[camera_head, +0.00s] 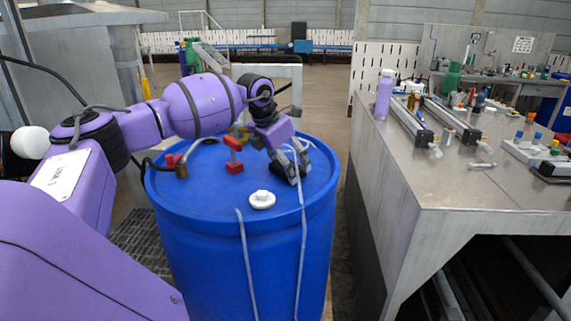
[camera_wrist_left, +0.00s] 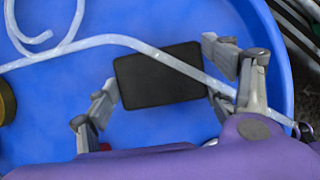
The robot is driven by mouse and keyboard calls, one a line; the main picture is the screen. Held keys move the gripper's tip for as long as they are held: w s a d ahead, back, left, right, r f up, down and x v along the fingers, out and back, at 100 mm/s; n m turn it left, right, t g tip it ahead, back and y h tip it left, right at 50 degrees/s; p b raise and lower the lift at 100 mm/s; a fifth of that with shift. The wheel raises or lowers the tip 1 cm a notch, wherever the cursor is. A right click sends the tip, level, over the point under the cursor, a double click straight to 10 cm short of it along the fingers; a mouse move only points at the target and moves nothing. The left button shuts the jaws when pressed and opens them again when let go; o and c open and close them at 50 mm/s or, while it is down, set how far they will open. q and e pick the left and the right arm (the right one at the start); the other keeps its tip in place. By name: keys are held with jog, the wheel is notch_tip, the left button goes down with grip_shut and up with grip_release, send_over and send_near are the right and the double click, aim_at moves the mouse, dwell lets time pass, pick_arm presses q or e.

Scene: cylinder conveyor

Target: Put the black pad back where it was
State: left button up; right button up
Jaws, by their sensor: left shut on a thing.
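The black pad (camera_wrist_left: 150,85) is a flat dark rectangle with rounded corners in the left wrist view. It lies between the two fingers of my left gripper (camera_wrist_left: 162,94), which is shut on it at its left and right edges. In the head view my left gripper (camera_head: 293,168) is over the right part of the blue barrel's top (camera_head: 220,205). My right gripper is not in view.
A pale tube (camera_wrist_left: 95,42) crosses the pad's upper right corner and hangs down the barrel's front. A white knob (camera_head: 262,199) and red fittings (camera_head: 234,167) stand on the barrel top. A metal bench (camera_head: 450,185) with a purple bottle (camera_head: 384,97) is at the right.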

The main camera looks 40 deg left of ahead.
pick_arm(q)
jog(key=shift+f, duration=0.2)
jog(key=o, duration=1.2)
jog(key=shift+r, duration=0.4)
jog(key=v, duration=1.1)
jog(key=shift+s+r, duration=0.25)
